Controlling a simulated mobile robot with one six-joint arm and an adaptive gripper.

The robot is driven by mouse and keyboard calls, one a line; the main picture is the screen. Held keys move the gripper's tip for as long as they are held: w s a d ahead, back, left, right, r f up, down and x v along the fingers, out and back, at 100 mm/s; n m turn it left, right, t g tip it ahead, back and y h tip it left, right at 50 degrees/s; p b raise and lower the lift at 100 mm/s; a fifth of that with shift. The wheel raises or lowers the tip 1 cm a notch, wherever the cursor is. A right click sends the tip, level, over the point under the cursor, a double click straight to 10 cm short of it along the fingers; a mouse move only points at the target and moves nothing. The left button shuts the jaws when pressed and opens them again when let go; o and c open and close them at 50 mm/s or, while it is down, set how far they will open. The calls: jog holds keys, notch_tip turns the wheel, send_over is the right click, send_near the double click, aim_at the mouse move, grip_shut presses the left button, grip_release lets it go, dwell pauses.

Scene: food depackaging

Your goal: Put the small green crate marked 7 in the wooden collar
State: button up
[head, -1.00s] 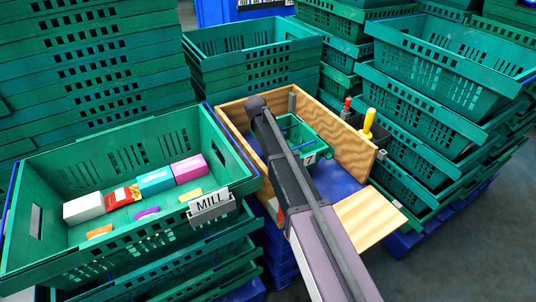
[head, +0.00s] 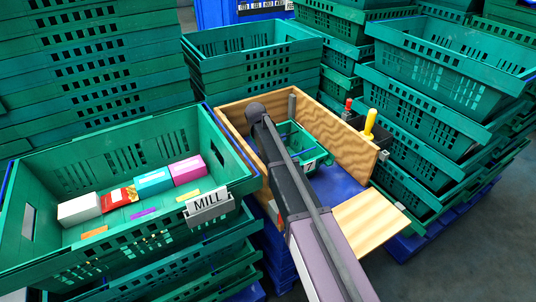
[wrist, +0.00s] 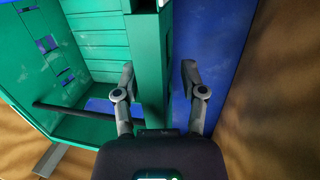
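The small green crate marked 7 (head: 318,158) is inside the wooden collar (head: 345,140), at its far part, partly hidden by my arm in the head view. In the wrist view the crate (wrist: 95,40) fills the left side. My gripper (wrist: 160,80) straddles one crate wall, one finger inside the crate and one outside. A gap shows between the outer finger and the wall, so the fingers look open. The gripper is hidden in the head view. I cannot tell whether the crate's whole base rests on the blue floor (head: 335,185) of the collar.
A large green crate labelled MILL (head: 130,235) with several small boxes stands left of the collar. Tall green crate stacks (head: 90,80) stand behind and to the right. Tools with yellow (head: 370,125) and red handles stand by the collar's right wall. The collar's near part is clear.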

jog(key=shift+r, duration=0.1)
dwell(0.4)
jog(key=p+v, duration=1.2)
dwell(0.6)
dwell(0.8)
jog(key=s+d+m+y, duration=0.2)
jog(key=s+d+m, duration=0.4)
jog(key=s+d, duration=1.9)
jog(key=shift+s+d+f+m+y, duration=0.25)
jog(key=shift+s+d+m+y, duration=0.05)
jog(key=shift+s+d, duration=0.1)
jog(key=shift+c, duration=0.2)
